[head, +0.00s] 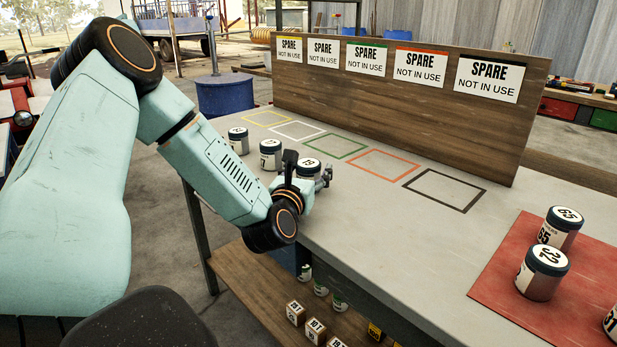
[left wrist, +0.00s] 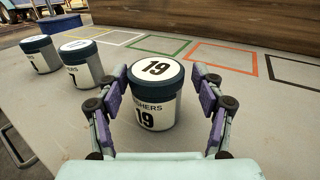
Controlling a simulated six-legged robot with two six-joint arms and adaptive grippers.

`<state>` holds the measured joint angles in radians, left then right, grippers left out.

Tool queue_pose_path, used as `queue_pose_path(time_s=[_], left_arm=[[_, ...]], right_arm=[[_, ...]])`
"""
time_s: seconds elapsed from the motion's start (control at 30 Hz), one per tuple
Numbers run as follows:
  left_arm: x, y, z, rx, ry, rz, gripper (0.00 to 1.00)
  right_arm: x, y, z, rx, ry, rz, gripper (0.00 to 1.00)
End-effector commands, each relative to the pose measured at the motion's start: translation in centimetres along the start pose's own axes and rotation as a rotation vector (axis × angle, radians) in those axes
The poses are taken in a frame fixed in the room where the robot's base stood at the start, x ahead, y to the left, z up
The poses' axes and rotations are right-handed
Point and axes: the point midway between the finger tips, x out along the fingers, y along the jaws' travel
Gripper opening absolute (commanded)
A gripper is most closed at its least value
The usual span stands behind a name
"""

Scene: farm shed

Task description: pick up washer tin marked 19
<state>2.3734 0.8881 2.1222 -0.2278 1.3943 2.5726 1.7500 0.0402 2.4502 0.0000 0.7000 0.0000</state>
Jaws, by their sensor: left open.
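The washer tin marked 19 (left wrist: 157,108) stands upright on the table, with a white label and a dark blue lid showing 19. In the left wrist view it is between the two fingers of my left gripper (left wrist: 160,112), which is open around it. A gap shows on the left side of the tin; contact on the right side is hard to judge. In the head view the tin (head: 308,168) is partly hidden behind my left gripper (head: 308,180). My right gripper is in neither view.
Two similar tins, a nearer one (head: 270,154) and a farther one (head: 238,140), stand left of it. Coloured outlined squares lie behind, before a wooden board (head: 400,110) with SPARE signs. A red mat (head: 490,278) at right carries several tins. The table's middle is clear.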

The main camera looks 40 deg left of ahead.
Motion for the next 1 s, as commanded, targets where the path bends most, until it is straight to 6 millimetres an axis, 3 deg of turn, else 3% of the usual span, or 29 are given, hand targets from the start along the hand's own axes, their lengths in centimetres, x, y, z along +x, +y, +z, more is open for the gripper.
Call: queue_pose_path(time_s=[0.3, 0.6, 1.0], left_arm=[[4.2, 0.4, 0.0, 0.002, -0.001, 0.0, 0.68], [4.8, 0.4, 0.1, 0.0, 0.0, 0.0, 0.68], [4.8, 0.4, 0.1, 0.0, 0.0, 0.0, 0.34]], right_arm=[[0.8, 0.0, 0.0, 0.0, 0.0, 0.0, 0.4], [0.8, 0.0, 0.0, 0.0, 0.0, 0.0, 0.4], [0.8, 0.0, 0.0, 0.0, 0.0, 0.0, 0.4]])
